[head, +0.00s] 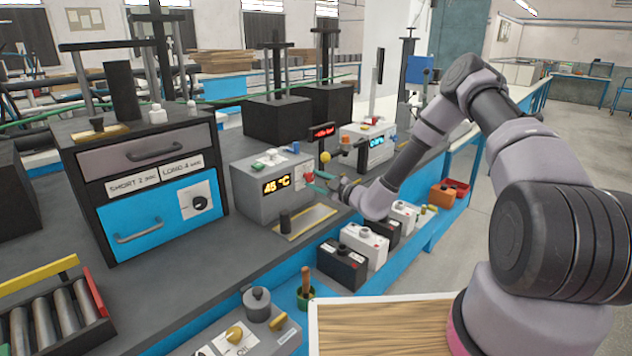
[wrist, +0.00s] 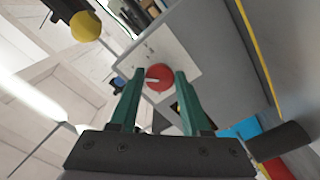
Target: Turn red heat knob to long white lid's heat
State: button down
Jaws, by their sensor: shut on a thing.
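The red heat knob (head: 309,177) is on the right part of the front of a grey heat box (head: 262,206), whose lit display (head: 277,184) reads about 45 °C. My gripper (head: 318,181) is at the knob; its green fingers stand on either side of it. In the wrist view, the red knob (wrist: 158,77) shows a white pointer mark, between the fingertips of my gripper (wrist: 158,78). The fingers are shut on the knob.
A cabinet (head: 150,180) left of the heat box bears labels starting SHORT and LONG. A second box with a cyan display (head: 376,143) stands behind my gripper. A yellow ball (head: 325,157) is close above the fingers. A dark cylinder (head: 285,222) stands before the heat box.

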jog(key=shift+f, duration=0.1)
jog(key=shift+c, duration=2)
grip_release()
jog(key=shift+s+d, duration=0.1)
jog(key=v, duration=1)
jog(key=shift+s+d, duration=0.2)
